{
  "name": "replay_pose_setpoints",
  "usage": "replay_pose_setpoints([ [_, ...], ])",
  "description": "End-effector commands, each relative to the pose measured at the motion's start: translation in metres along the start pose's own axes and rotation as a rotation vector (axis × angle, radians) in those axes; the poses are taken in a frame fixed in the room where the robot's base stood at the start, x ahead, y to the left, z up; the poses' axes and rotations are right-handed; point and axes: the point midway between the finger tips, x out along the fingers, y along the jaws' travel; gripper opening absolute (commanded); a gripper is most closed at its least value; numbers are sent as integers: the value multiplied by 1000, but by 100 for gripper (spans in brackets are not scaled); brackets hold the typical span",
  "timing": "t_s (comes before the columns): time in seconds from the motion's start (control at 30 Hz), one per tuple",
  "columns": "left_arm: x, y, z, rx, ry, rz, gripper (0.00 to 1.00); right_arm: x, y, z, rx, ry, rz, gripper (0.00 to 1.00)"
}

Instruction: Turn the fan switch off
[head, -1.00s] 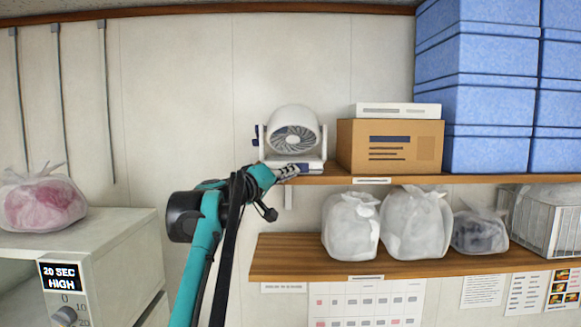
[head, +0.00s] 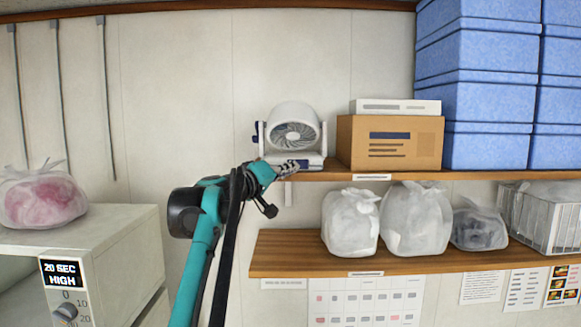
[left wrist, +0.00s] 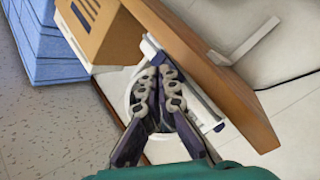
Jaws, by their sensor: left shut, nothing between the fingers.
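The white fan (head: 292,130) stands on the upper wooden shelf at its left end, with its round grille facing forward. My left gripper (head: 298,165) reaches up from below and is at the front of the fan's base. In the left wrist view the left gripper (left wrist: 162,90) is shut with nothing between its fingers, and its fingertips lie over the fan's base (left wrist: 205,105) by the shelf edge. The fan's switch is hidden or too small to make out. Whether the fingertips touch the base I cannot tell. My right gripper is not in view.
A cardboard box (head: 388,146) with a white box (head: 395,107) on top stands right of the fan, beside stacked blue boxes (head: 487,100). The lower shelf (head: 300,262) holds white bags (head: 415,220).

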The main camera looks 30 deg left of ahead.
Motion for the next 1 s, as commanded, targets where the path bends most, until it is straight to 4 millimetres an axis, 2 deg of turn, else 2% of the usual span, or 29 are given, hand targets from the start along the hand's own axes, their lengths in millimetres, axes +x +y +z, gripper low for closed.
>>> replay_pose_setpoints([
  [1.0,6,-4,-4,0,0,0,0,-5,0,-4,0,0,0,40],
])
